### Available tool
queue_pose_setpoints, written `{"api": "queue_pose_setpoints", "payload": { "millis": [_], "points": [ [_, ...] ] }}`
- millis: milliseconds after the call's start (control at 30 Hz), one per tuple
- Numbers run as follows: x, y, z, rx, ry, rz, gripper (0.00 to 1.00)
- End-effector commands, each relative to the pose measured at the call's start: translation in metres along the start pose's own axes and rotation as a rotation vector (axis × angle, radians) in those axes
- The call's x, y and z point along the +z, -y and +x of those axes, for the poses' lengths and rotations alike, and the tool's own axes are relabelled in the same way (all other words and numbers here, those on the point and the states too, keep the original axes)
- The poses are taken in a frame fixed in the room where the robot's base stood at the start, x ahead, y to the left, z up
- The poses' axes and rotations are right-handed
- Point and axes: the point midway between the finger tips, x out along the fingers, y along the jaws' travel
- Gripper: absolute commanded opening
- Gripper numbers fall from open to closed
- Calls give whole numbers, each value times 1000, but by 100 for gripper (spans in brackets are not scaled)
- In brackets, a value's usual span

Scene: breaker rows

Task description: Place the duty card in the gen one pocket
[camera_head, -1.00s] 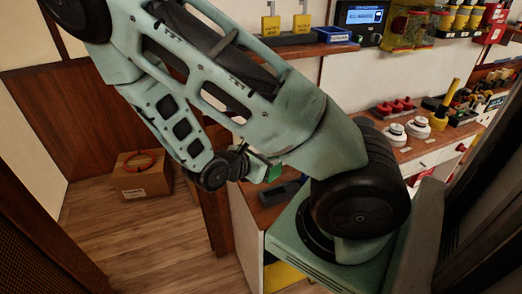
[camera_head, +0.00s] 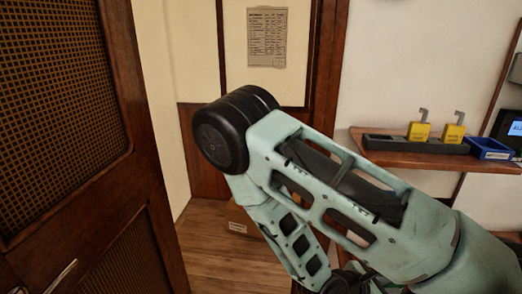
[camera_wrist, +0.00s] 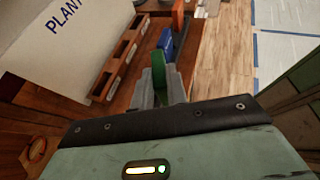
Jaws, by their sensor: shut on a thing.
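In the wrist view my gripper (camera_wrist: 164,94) is shut on a thin green piece (camera_wrist: 158,68), which I take to be the duty card. It stands up edge-on between the grey fingers, and no print on it can be read. To its left is a wooden strip with several slots (camera_wrist: 124,50), which may be the pockets. The green piece is apart from the slots in the picture. No pocket label can be read, so I cannot tell which is gen one. My gripper is out of the head view, below its lower edge.
A white panel (camera_wrist: 50,30) lettered "PLANT" stands left of the slots. A blue object (camera_wrist: 166,38) lies just beyond the green piece. In the head view a wooden shelf (camera_head: 400,157) holds yellow padlocks (camera_head: 419,131) and a blue tray (camera_head: 488,149). A paper sheet (camera_head: 267,38) hangs on the wall.

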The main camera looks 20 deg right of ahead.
Motion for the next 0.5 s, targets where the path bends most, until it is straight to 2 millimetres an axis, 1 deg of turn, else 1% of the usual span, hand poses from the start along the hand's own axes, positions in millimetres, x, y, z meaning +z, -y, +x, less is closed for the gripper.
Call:
{"api": "queue_pose_setpoints", "payload": {
  "millis": [33, 67, 167, 200, 267, 300, 400, 500],
  "points": [
    [-8, -9, 2, 38, 0, -17, 0],
    [-12, -16, 3, 68, 0, -30, 0],
    [-29, -48, 4, 200, 0, -94, 0],
    [-37, -64, 3, 266, -1, -125, 0],
    [-51, -89, -1, 373, 0, -175, 0],
    [-60, -105, -5, 446, 0, -210, 0],
    [-84, -146, -20, 627, 1, -296, 0],
    [-106, -179, -39, 791, 1, -373, 0]
  ]
}}
